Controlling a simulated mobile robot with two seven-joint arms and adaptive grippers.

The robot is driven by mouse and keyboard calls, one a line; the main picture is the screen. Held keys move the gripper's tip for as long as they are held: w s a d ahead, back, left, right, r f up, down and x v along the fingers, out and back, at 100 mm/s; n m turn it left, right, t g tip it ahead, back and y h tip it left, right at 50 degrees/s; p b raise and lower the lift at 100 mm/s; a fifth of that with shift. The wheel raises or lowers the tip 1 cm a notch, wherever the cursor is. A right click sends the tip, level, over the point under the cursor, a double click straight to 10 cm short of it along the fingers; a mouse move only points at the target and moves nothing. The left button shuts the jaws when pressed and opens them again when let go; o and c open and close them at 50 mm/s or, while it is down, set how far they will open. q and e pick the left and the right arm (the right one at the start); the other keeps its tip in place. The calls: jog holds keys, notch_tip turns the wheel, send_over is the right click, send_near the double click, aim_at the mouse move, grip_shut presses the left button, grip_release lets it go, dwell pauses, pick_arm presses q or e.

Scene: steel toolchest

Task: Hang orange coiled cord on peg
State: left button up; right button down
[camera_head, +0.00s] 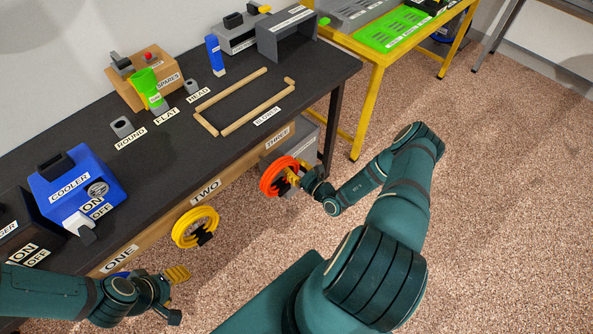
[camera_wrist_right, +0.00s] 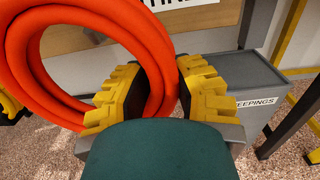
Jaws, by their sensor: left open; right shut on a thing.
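The orange coiled cord (camera_head: 268,184) is in front of the bench's front face, just below the THREE label. It also fills the upper left of the right wrist view (camera_wrist_right: 40,95). My right gripper (camera_head: 293,178) is shut on the right side of the coil; its yellow-padded fingers (camera_wrist_right: 155,95) lie on either side of the strands. The peg under THREE cannot be made out; the coil and gripper cover that area. I cannot tell whether the coil touches a peg. My left gripper (camera_head: 173,293) is open and empty at lower left, below the ONE label.
A yellow coil (camera_head: 181,228) hangs under TWO with a black piece at its lower right. A blue coil shows partly by ONE. A grey bin (camera_wrist_right: 270,88) stands behind the right gripper. The dark benchtop (camera_head: 190,155) holds a blue cooler and several tools. Open floor lies in front.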

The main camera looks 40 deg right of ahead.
jog(key=w+f+b, duration=0.2)
jog(key=w+b, duration=0.1)
jog(key=w, duration=0.3)
jog(key=shift+w+a+b, duration=0.2)
jog(key=shift+a+b, duration=0.05)
jog(key=shift+b, duration=0.05)
dwell(0.6)
jog(key=shift+f, duration=0.15)
dwell(0.5)
jog(key=c, duration=0.8)
grip_release()
jog(key=shift+o, duration=0.2)
jog(key=shift+s+d+p, duration=0.2)
jog(key=shift+s+p, duration=0.75)
jog(key=shift+s, duration=1.7)
jog(key=shift+s+d+p, duration=0.15)
jog(key=shift+s+p, duration=0.2)
jog(key=shift+s, duration=1.1)
jog(key=shift+s+d+p, duration=0.1)
jog(key=shift+s+p, duration=0.25)
jog(key=shift+s, duration=1.05)
